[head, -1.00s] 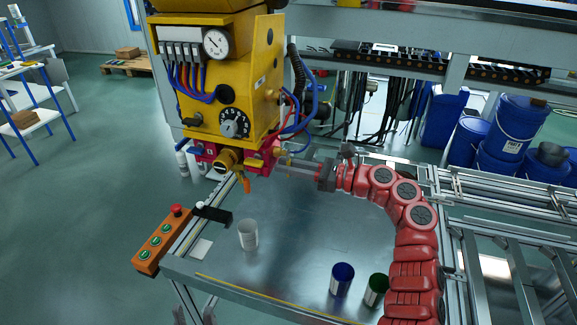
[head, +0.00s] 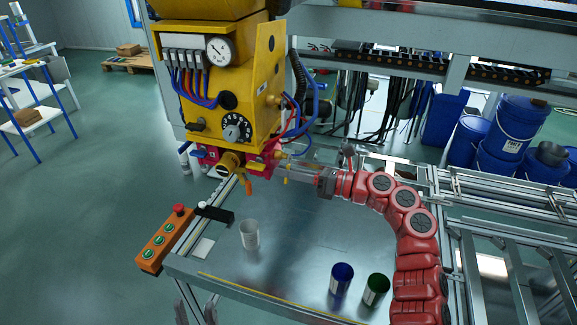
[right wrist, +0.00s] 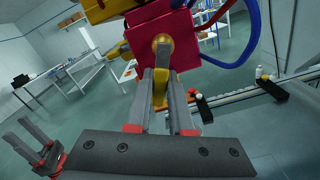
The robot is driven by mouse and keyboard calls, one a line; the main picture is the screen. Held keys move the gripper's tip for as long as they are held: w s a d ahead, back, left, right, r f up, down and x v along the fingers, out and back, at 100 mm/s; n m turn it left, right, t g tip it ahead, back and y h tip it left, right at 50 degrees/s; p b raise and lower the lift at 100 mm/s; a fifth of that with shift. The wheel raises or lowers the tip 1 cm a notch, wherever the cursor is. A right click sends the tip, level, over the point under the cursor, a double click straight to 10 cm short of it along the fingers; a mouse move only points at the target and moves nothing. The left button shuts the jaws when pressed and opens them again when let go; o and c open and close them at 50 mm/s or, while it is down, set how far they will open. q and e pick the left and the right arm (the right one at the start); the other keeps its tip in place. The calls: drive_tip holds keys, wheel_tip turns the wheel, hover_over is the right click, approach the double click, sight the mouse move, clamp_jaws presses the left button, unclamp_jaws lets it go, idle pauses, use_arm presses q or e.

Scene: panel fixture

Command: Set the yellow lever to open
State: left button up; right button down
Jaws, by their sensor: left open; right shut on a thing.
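The yellow lever (right wrist: 160,85) hangs down from a round brass hub on the red valve block in the right wrist view. In the head view the lever (head: 286,180) is a small yellow piece at the block's right side. My right gripper (right wrist: 162,76) is shut on the lever, one finger on each side. In the head view this gripper (head: 288,171) reaches in from the right, and its fingers partly cover the lever. My left gripper (right wrist: 24,134) shows at the left edge of the right wrist view, open and empty, apart from the valve block.
The yellow machine (head: 223,100) with dial, gauge and hoses stands above the red block (head: 262,160). A white cup (head: 249,235), blue cup (head: 341,280), green cup (head: 375,290) and orange button box (head: 165,241) are below.

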sight(270, 163)
drive_tip(key=m+p, duration=0.1)
drive_tip(key=m, duration=0.1)
drive_tip(key=s+r+m+p, duration=0.1)
drive_tip(key=shift+a+m+p, duration=0.15)
drive_tip(key=shift+m+p, duration=0.15)
drive_tip(key=shift+m, duration=0.1)
drive_tip(key=m+p, duration=0.2)
drive_tip(key=shift+s+a+r+m, duration=0.1)
drive_tip(key=shift+s+r+m, duration=0.2)
drive_tip(key=shift+r, duration=0.1)
drive_tip(key=m+p, duration=0.2)
drive_tip(key=r+m+p, duration=0.1)
drive_tip(key=m+p, duration=0.1)
drive_tip(key=shift+s, duration=0.15)
drive_tip(key=shift+a+r+m+p, duration=0.1)
drive_tip(key=shift+r+m+p, duration=0.2)
drive_tip(key=shift+m+p, duration=0.95)
drive_tip(key=c, duration=0.8)
unclamp_jaws()
